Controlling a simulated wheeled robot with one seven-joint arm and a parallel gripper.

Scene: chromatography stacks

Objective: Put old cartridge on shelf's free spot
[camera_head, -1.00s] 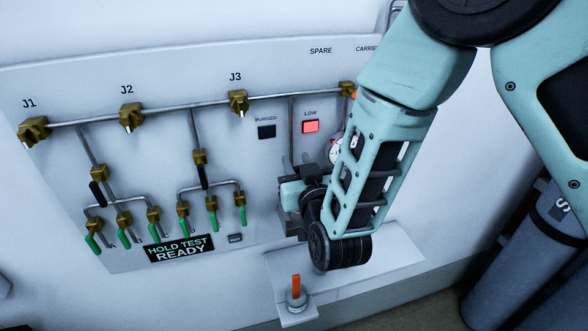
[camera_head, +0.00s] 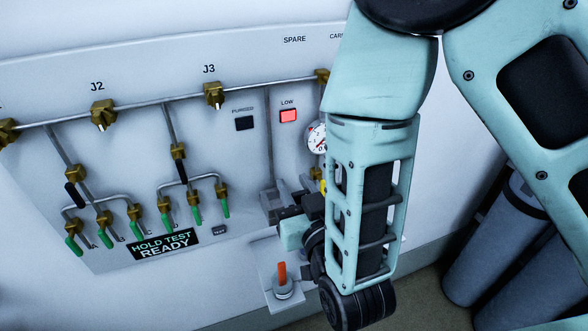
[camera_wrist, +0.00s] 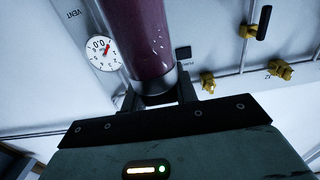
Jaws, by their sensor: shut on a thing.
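The old cartridge (camera_wrist: 150,40) is a tube with dark purple filling and a metal end cap, seen in the wrist view. My gripper (camera_wrist: 158,97) is shut around its capped end. In the head view my gripper (camera_head: 290,232) is in front of the lower panel, beside a grey bracket (camera_head: 272,207); the cartridge cannot be made out there. The shelf (camera_head: 262,250) juts from the wall below the panel. A short orange-topped piece on a round grey base (camera_head: 282,280) stands on its front tab. My arm hides most of the shelf, so its free spot cannot be seen.
The panel carries brass valves (camera_head: 104,115), green-handled levers (camera_head: 195,212), a red LOW light (camera_head: 288,116) and a gauge (camera_head: 317,137). The display (camera_head: 163,244) reads HOLD TEST READY. Grey gas cylinders (camera_head: 490,245) stand at the right.

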